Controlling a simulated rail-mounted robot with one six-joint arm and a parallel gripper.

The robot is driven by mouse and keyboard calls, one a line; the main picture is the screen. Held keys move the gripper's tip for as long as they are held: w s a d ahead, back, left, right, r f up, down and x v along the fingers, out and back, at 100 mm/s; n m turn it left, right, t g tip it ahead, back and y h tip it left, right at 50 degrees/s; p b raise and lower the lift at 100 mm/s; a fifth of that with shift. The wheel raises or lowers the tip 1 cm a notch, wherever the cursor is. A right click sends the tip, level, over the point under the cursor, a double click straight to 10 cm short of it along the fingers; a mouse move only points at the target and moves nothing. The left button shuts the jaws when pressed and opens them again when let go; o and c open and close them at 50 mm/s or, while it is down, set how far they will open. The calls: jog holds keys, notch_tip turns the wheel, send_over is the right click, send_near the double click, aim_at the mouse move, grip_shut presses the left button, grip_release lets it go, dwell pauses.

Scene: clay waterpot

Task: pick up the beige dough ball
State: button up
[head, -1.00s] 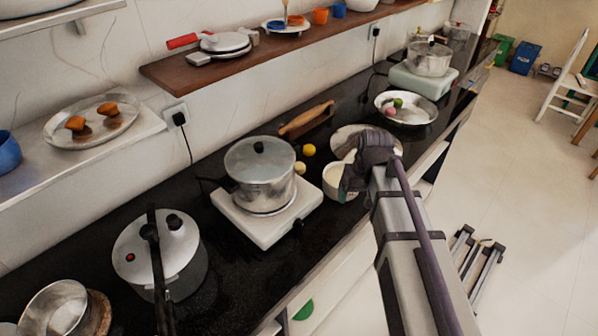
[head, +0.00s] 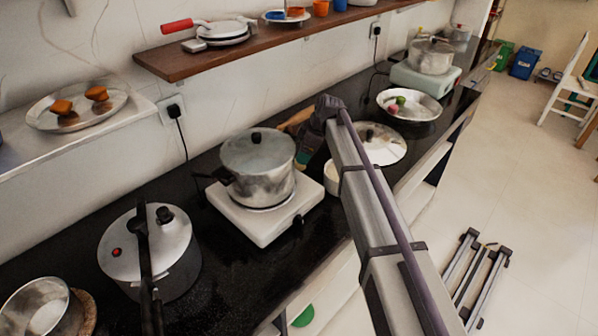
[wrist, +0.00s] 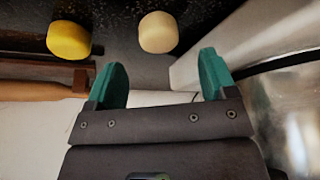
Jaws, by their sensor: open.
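The beige dough ball (wrist: 158,32) lies on the dark counter in the wrist view, near the top centre. A yellow ball (wrist: 69,40) lies to its left. My gripper (wrist: 165,80) is open and empty, with its two green fingers apart. The beige ball shows beyond the gap between the fingertips, apart from both. In the head view my gripper (head: 308,150) reaches over the counter between the silver pot and the pan lid. My arm hides both balls there.
The silver pot (head: 258,165) stands on a white burner (head: 250,222) just left of my gripper. A white bowl (head: 333,178) and a pan lid (head: 385,150) lie close on the right. A wooden rolling pin (wrist: 38,90) lies at the left in the wrist view.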

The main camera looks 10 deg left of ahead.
jog(key=b+x, duration=0.4)
jog(key=shift+d+f, duration=0.1)
jog(key=shift+f, duration=0.3)
jog(key=shift+a+f+b, duration=0.2)
jog(key=shift+f+b, duration=0.1)
jog(key=shift+b, duration=0.25)
jog(key=shift+r, duration=0.25)
jog(key=c, duration=1)
